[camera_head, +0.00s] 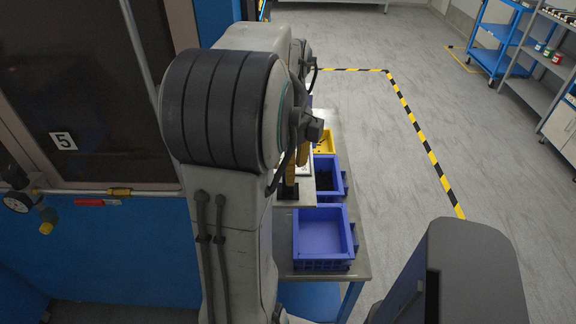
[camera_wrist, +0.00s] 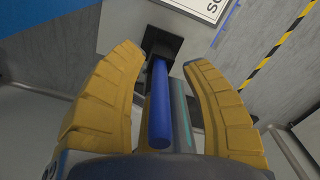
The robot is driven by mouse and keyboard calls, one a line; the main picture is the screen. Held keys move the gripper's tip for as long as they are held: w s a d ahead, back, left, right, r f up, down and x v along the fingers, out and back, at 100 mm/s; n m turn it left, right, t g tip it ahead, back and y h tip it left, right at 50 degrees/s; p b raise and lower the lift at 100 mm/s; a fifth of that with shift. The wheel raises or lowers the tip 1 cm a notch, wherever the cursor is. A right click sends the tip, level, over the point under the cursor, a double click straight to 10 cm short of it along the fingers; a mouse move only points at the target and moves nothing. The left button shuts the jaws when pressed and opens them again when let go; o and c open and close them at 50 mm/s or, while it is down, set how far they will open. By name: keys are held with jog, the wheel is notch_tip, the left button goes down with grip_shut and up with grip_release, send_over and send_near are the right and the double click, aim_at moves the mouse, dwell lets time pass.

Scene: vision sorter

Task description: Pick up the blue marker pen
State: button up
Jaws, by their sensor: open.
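The blue marker pen (camera_wrist: 160,110) shows in the wrist view as a long blue cylinder with its far end at a black holder (camera_wrist: 162,42). My gripper (camera_wrist: 162,58) is open, with its yellow fingers on either side of the pen and visible gaps between them and it. A teal-grey, rod-like item (camera_wrist: 182,115) lies along the pen's right side, also between the fingers. In the head view, my gripper's yellow finger shows just above the black holder (camera_head: 288,191); my arm hides the pen there.
A blue bin (camera_head: 322,235) stands at the front of the metal table (camera_head: 352,275). A second blue bin (camera_head: 327,165) with dark contents and a yellow bin (camera_head: 325,143) stand behind it. A blue-fronted cabinet (camera_head: 110,250) is at left. Open floor lies right.

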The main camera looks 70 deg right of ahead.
grip_shut()
dwell(0.3)
dwell(0.3)
